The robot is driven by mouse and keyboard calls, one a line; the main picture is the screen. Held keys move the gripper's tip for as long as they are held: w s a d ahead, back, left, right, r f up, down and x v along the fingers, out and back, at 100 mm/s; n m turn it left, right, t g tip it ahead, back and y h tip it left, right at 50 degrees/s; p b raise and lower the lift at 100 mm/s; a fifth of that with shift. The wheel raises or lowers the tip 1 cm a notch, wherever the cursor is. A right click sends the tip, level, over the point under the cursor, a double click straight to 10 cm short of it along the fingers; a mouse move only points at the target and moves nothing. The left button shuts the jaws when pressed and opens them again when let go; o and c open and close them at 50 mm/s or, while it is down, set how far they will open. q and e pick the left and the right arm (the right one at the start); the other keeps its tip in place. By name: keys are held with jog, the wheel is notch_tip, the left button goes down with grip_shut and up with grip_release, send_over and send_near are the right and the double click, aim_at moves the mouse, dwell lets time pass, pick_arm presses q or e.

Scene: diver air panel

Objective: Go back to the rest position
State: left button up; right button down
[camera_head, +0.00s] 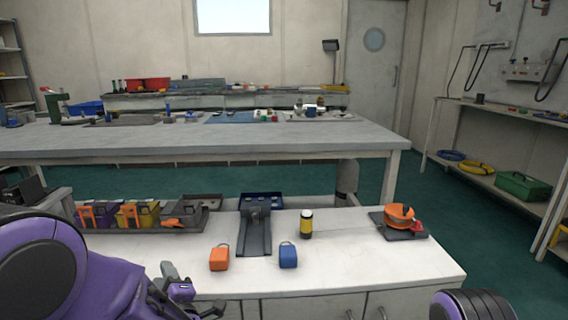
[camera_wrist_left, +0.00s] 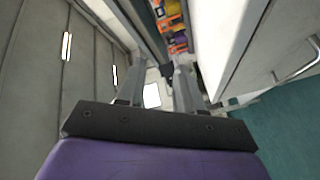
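My left arm comes in at the lower left of the head view, and its gripper (camera_head: 189,290) is beside the front left edge of the white counter (camera_head: 350,262). In the left wrist view the two fingers of the left gripper (camera_wrist_left: 155,80) stand apart with nothing held between them. The gripper looks open and empty. A rounded purple and black part of my right arm shows at the bottom right of the head view. The right gripper is out of view.
On the counter are an orange padlock (camera_head: 219,258), a blue padlock (camera_head: 288,255), a yellow-black cylinder (camera_head: 306,224), a dark grey stand (camera_head: 256,238), bins (camera_head: 138,218) and an orange reel (camera_head: 399,216). The counter's right front is clear. A long workbench (camera_head: 200,140) stands behind.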

pick_arm(q)
jog(key=s+f+m+g+h, duration=0.1)
jog(key=s+f+m+h, duration=0.25)
jog(key=f, duration=0.35)
jog(key=s+f+m+g+h, duration=0.15)
jog(key=f+m, duration=0.25)
jog(key=f, duration=0.4)
jog(key=s+a+f+m+g+h, duration=0.1)
jog(key=s+f+m+g, duration=0.15)
jog(key=s+f, duration=0.5)
jog(key=s+a+f+m+g+h, duration=0.1)
jog(key=s+f+g, duration=0.25)
jog(key=s, duration=0.65)
jog(key=s+a+f+m+g, duration=0.1)
jog(key=s+f+g, duration=0.1)
jog(key=s+f, duration=0.6)
jog(key=s+r+p, duration=0.3)
jog(key=r+p, duration=2)
jog(key=shift+a+r+g, duration=0.2)
jog(key=shift+a+g, duration=0.05)
jog(key=shift+g, duration=0.2)
